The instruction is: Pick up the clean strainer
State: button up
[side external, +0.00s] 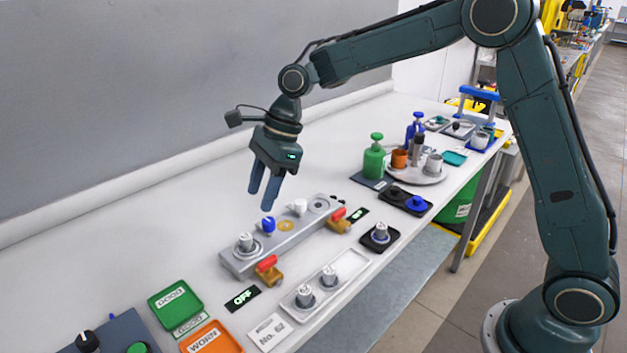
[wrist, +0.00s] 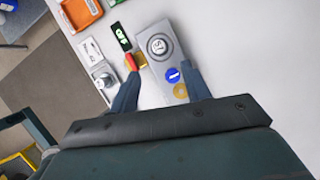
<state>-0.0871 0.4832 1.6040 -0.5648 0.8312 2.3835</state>
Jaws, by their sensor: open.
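My gripper (side external: 262,198) is open and empty above the grey metal block (side external: 294,236). In the wrist view its fingertips (wrist: 161,75) stand apart on either side of the block. Several metal strainer-like parts with knobbed tops are in view: one (side external: 246,243) on the left end of the block, two (side external: 305,296) (side external: 329,276) in a white tray (side external: 355,262), and one (side external: 380,234) on a black tray. The one on the block also shows in the wrist view (wrist: 159,46). I cannot tell which strainer is the clean one.
A blue cap (side external: 268,225), a brass ring (side external: 286,226) and a white cap (side external: 300,206) sit on the block. Red-handled valves (side external: 267,264) (side external: 338,215) stand along its front. A green GOOD tray (side external: 175,303), an orange WORN tray (side external: 210,340) and a green bottle (side external: 375,160) flank it.

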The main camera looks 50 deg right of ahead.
send_over(248, 235)
jog(key=d, duration=0.2)
jog(key=shift+s+d+f, duration=0.1)
jog(key=shift+s+f, duration=0.05)
jog(key=shift+f, duration=0.95)
jog(key=shift+s+d+f, duration=0.1)
jog(key=shift+f, duration=0.95)
jog(key=shift+a, duration=0.1)
jog(key=shift+x, duration=2.6)
jog(key=shift+c, duration=0.2)
grip_shut()
